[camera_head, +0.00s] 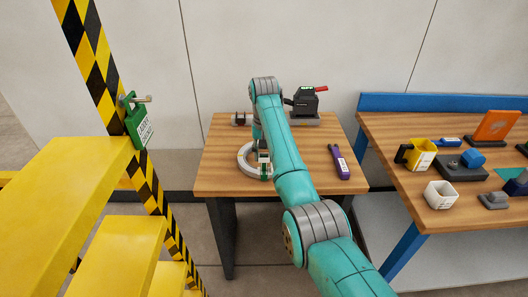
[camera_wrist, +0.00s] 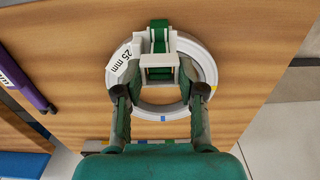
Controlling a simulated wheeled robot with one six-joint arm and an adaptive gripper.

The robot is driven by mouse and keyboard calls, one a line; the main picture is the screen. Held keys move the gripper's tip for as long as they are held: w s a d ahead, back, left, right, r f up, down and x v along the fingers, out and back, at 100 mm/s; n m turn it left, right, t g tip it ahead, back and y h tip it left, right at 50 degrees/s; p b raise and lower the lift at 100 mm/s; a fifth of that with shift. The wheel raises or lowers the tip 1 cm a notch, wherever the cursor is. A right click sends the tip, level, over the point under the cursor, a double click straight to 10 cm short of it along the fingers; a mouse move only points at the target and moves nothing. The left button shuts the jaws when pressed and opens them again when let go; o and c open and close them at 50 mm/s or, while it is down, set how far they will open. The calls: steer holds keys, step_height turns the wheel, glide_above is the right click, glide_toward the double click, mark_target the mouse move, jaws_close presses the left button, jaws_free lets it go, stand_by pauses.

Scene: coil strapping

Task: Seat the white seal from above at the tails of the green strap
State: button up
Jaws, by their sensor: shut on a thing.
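The pale coil ring (camera_wrist: 206,66) lies flat on the wooden table, with a "25 mm" label on its left side in the wrist view. It also shows in the head view (camera_head: 243,163). The green strap (camera_wrist: 159,34) crosses the far part of the ring, and green shows again just below the white seal. My gripper (camera_wrist: 158,78) is shut on the white seal (camera_wrist: 159,60), its fingers on either side over the ring. The seal lines up with the strap in the wrist view. Whether it touches the tails I cannot tell. In the head view my arm partly hides the gripper (camera_head: 264,152).
A purple tool (camera_head: 340,163) lies right of the arm. A dark device with a red handle (camera_head: 305,101) stands at the back. A second table (camera_head: 384,128) at right holds several items. Yellow steps (camera_head: 67,185) and a striped post stand at left.

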steer(key=shift+f, duration=0.75)
steer(key=o, duration=1)
steer(key=shift+r, duration=0.1)
step_height(320, 180, up, 7)
steer(key=shift+r, duration=0.2)
